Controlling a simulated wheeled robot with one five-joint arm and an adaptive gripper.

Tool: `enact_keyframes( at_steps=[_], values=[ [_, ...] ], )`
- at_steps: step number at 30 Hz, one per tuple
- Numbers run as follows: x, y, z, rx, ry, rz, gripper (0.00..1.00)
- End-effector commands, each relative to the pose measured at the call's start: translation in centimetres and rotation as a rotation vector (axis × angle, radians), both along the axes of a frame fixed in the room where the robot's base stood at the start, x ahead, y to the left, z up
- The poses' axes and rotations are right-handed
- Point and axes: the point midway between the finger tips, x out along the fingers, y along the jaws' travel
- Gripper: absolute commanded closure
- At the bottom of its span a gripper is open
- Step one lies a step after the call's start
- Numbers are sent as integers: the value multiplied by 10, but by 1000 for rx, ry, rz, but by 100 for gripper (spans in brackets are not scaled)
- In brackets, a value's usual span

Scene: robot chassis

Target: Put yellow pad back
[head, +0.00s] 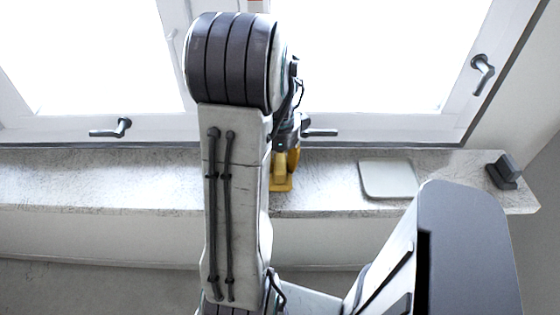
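A yellow thing (281,184), perhaps the yellow pad, shows on or just above the windowsill, right beside my arm. It is small in the view and partly hidden by my arm, so its full shape does not show. My gripper (288,158) points down at the same spot, mostly behind my upper arm. Its fingers cannot be told apart from the yellow thing. I cannot tell whether they are open or shut, or whether they hold it.
A light grey square plate (388,178) lies on the pale stone windowsill (110,180) to the right. A dark block (503,171) stands near the sill's right end. Windows with dark handles (112,129) rise behind. The sill's left part is clear.

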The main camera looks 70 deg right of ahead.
Motion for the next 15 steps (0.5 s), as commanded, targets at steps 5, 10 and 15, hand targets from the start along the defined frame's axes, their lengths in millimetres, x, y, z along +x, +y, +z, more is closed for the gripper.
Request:
enact_keyframes(
  at_steps=[5, 10, 15],
  values=[
    [0, 0, 0, 0, 0, 0, 50],
    [0, 0, 0, 0, 0, 0, 47],
    [0, 0, 2, 0, 0, 0, 47]
  ],
)
